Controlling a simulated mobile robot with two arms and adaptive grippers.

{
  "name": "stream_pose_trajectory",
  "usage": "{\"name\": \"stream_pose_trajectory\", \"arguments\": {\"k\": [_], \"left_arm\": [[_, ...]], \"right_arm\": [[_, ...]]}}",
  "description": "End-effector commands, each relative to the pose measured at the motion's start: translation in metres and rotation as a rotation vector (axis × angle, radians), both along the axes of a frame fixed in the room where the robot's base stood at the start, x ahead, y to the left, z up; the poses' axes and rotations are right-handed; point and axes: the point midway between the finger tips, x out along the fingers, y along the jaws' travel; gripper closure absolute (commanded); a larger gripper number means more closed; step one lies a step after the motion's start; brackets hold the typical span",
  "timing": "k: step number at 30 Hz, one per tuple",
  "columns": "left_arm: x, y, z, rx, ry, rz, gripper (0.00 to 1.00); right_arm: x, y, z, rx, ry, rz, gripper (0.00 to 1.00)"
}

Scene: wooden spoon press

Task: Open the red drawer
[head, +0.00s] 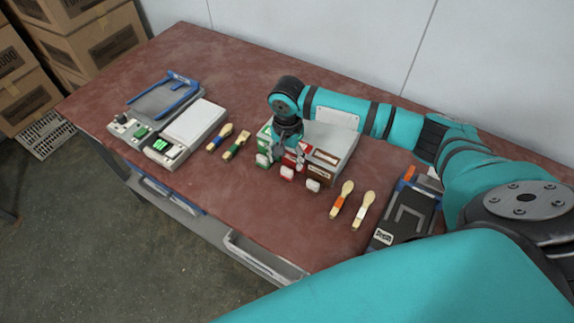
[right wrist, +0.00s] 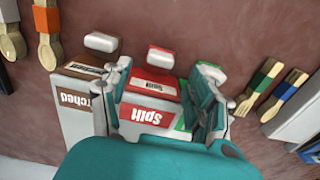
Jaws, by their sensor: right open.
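A small grey drawer unit (head: 335,142) stands on the table with green, red and brown fronts. The red drawer (head: 287,171) is the middle one, with a white handle; in the right wrist view, the red drawer (right wrist: 153,86) carries a "Split" label and its white handle (right wrist: 160,59) shows clear of the fingers. My right gripper (head: 287,152) is open above the unit, pointing down. In the right wrist view, the fingers of my right gripper (right wrist: 163,92) are spread to either side of the red drawer, with nothing held. The right finger partly hides the green drawer (right wrist: 181,125). My left gripper is not in view.
Blue and green banded wooden utensils (head: 228,142) lie left of the unit. Orange and white banded spoons (head: 352,207) lie to its right, beside a dark device (head: 405,212). A grey press with a blue handle (head: 172,93) stands at the left. The front table (head: 240,205) is clear.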

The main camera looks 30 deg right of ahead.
Motion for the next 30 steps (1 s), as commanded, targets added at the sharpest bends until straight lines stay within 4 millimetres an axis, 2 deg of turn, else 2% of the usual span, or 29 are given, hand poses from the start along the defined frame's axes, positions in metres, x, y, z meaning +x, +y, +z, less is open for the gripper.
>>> {"name": "stream_pose_trajectory", "arguments": {"k": [4, 9, 20, 30], "left_arm": [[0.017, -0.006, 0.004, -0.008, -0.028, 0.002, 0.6], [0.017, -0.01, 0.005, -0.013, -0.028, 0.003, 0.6], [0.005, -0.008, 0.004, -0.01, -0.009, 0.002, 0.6], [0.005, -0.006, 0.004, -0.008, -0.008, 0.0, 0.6]], "right_arm": [[-0.001, 0.001, -0.026, 0.0, 0.001, 0.001, 0.4], [0.0, 0.0, -0.044, 0.0, 0.0, 0.001, 0.4], [0.0, 0.001, -0.049, 0.001, -0.001, 0.002, 0.4], [0.0, 0.001, -0.049, 0.001, -0.001, 0.002, 0.84]]}}
